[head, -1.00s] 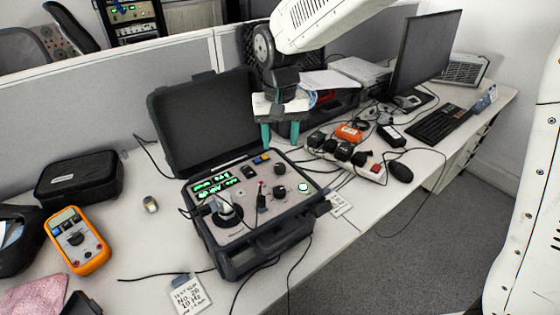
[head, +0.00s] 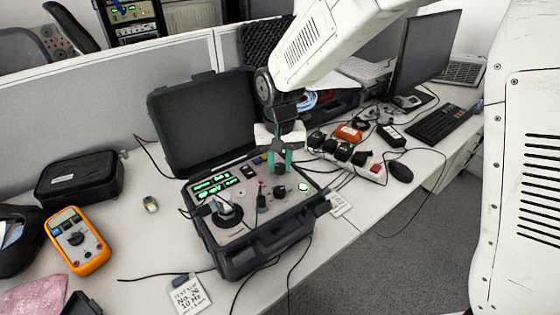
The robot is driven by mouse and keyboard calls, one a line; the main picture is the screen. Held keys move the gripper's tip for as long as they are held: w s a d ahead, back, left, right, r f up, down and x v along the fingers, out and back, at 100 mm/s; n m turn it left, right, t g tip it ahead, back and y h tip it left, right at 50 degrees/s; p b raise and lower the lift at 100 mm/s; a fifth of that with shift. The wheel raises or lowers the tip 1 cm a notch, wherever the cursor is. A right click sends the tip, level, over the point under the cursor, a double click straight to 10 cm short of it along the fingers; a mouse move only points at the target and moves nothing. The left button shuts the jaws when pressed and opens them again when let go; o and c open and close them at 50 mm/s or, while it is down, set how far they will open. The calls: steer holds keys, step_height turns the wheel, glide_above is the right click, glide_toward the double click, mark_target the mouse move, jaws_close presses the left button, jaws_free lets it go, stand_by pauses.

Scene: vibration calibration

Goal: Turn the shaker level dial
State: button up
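The shaker unit (head: 245,245) is an open black case with a grey panel, green lit displays and several knobs. One black knob (head: 280,169) sits at the panel's upper right, another black knob (head: 280,191) lies just nearer. I cannot read which one is the shaker level dial. My gripper (head: 280,168) points down at the panel, its two teal fingers on either side of the upper knob. The fingers are a small distance apart, about a knob's width. I cannot tell whether they touch the knob.
A round black fixture (head: 228,213) stands on the panel's left, beside a small red-tipped lever (head: 261,196). The raised lid (head: 203,120) stands behind. A power strip (head: 352,160) with plugs lies to the right. An orange multimeter (head: 77,240) lies at left.

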mark_target(280, 166)
steer(key=shift+c, duration=0.9)
steer(key=shift+n, duration=0.7)
steer(key=o, duration=1)
step_height(280, 166, up, 8)
steer(key=shift+f, duration=0.1)
